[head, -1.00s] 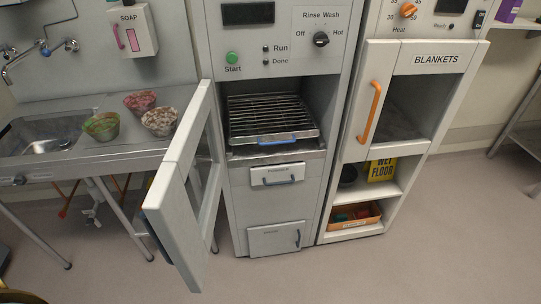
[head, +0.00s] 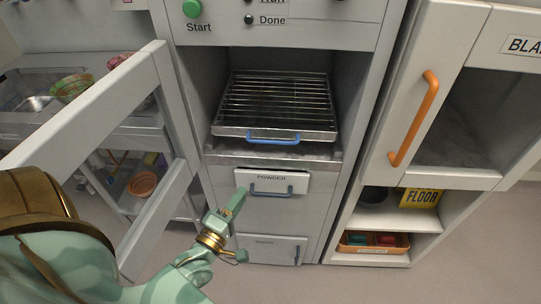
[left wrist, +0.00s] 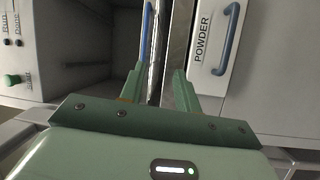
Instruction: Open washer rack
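The washer rack (head: 277,100) is a dark wire grid in a metal frame, lying in the open washer bay. Its blue handle (head: 273,137) is at the front edge, and also shows at the top of the left wrist view (left wrist: 147,32). The washer door (head: 150,165), a framed panel, stands swung open to the left. My left gripper (head: 239,201) is in front of the powder drawer, below the rack handle. In the left wrist view its two fingers (left wrist: 158,80) are apart with nothing between them, short of the handle. My right gripper is out of view.
The powder drawer (head: 256,188) with its blue handle is shut under the rack, and another drawer (head: 272,249) is below. The blankets cabinet with an orange handle (head: 413,118) stands right. The open door and a sink counter (head: 128,132) bound the left side.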

